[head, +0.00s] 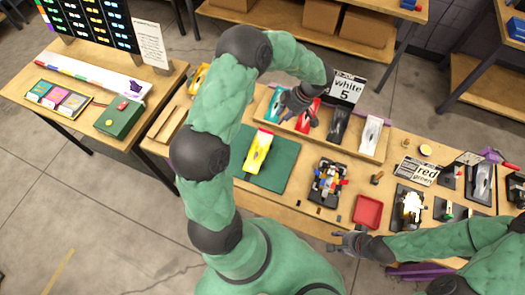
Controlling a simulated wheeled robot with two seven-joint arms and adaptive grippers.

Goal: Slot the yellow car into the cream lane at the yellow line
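A yellow car (258,152) with a white part at its near end and red at its far end lies on a green mat (281,172) in the middle of the bench. My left gripper (298,103) is above the car tray (358,147), close to the red car (309,115), well behind the yellow car. Its fingers are too small and dark to tell open from shut. My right gripper (338,241) is by the bench's front edge, left of and below a red tray, with its fingers apart and nothing between them. I cannot make out a cream lane or yellow line for certain.
The tray also holds teal (273,106), dark grey (339,125) and white (370,133) cars. A "white 5" sign (346,89) stands behind. A red dish (367,212) sits near the front. On the left table are a white strip with coloured marks (90,75) and a green box (120,117).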

